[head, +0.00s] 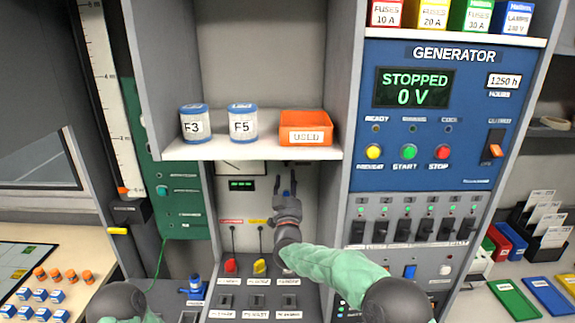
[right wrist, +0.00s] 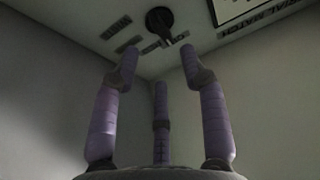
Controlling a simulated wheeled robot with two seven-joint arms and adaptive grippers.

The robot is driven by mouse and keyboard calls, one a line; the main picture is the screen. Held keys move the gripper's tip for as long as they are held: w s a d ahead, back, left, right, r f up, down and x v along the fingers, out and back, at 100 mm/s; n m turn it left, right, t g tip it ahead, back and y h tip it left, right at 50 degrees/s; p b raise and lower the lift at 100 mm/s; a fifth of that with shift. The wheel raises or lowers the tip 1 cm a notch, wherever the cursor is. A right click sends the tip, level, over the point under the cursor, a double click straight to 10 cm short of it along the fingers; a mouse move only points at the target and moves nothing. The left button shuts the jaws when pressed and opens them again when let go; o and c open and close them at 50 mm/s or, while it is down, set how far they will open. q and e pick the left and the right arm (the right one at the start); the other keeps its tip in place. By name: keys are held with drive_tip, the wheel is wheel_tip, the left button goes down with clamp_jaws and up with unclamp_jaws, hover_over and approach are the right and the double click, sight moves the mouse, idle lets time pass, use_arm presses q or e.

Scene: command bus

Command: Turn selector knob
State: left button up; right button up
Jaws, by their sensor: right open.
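A black round knob (right wrist: 160,20) sits on a pale panel in the right wrist view, with small dark label plates beside it. I take it for the selector knob; its pointer setting is too small to read. In the head view I cannot make the knob out clearly. My right gripper (head: 286,184) is open and empty, below the shelf and in front of the pale panel. In the right wrist view its fingers (right wrist: 160,75) are spread, with the knob beyond their tips and apart from them. My left gripper is out of view.
A grey shelf (head: 262,150) with two blue-white cans and an orange bin (head: 305,127) overhangs my right gripper. The blue generator panel (head: 440,120), reading STOPPED 0 V, stands right. Red and yellow levers (head: 259,267) and rocker switches lie below the gripper.

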sight(287, 163)
drive_tip(key=x, duration=0.7)
drive_tip(key=shift+w, duration=0.25)
drive_tip(key=shift+f, duration=0.1)
clamp_jaws()
